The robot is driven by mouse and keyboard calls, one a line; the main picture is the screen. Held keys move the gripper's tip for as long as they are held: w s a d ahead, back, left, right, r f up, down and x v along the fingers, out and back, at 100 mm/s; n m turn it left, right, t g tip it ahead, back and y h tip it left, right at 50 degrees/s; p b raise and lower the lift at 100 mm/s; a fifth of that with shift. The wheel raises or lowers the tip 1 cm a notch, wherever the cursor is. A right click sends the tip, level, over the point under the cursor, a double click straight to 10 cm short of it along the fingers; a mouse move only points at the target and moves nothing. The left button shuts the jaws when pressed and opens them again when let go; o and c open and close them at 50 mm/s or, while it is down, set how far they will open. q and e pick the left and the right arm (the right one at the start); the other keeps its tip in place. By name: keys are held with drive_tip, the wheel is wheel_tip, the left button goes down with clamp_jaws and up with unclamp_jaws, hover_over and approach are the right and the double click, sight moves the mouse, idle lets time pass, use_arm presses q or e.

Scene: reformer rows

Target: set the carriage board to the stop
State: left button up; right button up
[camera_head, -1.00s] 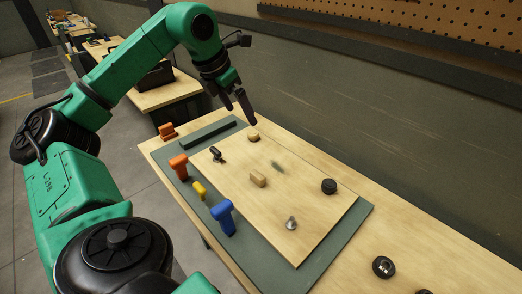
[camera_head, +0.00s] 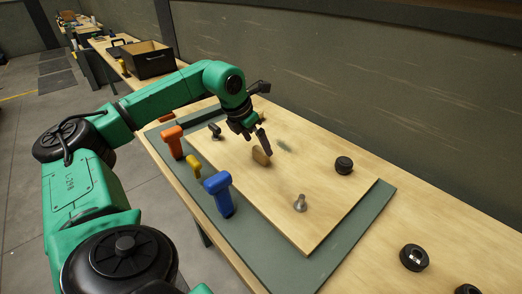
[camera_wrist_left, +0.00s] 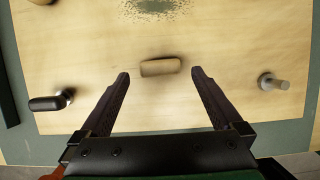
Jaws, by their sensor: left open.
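The carriage board (camera_head: 325,215) is a pale wooden panel lying on a green mat (camera_head: 262,262). A small wooden block (camera_head: 261,157) stands near its middle. My left gripper (camera_head: 257,143) is open over the board, at this block. In the left wrist view the block (camera_wrist_left: 160,67) lies centred between the open fingertips (camera_wrist_left: 161,73), with clear space on each side. A dark bar, which looks like the stop (camera_wrist_left: 8,100), shows at the left edge there, with a green strip between it and the board. My right gripper is not in view.
A black knob (camera_head: 344,165) and a metal post (camera_head: 300,203) stand on the board. Orange (camera_head: 172,141), yellow (camera_head: 194,166) and blue (camera_head: 218,193) handles stand along the near side. A black ring (camera_head: 414,257) lies on the bare table at right.

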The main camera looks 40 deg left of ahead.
sight(259, 148)
use_arm(q)
drive_tip(key=x, duration=0.5)
drive_tip(key=shift+r, duration=0.1)
clamp_jaws()
drive_tip(key=shift+a, duration=0.4)
drive_tip(key=a, duration=0.5)
drive_tip(key=shift+w+a+r, duration=0.1)
drive_tip(key=shift+w+a, duration=0.2)
drive_tip(key=shift+a, duration=0.45)
drive_tip(key=shift+d+r, duration=0.1)
drive_tip(key=shift+c, duration=1.7)
unclamp_jaws()
drive_tip(key=o, duration=0.3)
drive_tip(key=shift+o, duration=0.2)
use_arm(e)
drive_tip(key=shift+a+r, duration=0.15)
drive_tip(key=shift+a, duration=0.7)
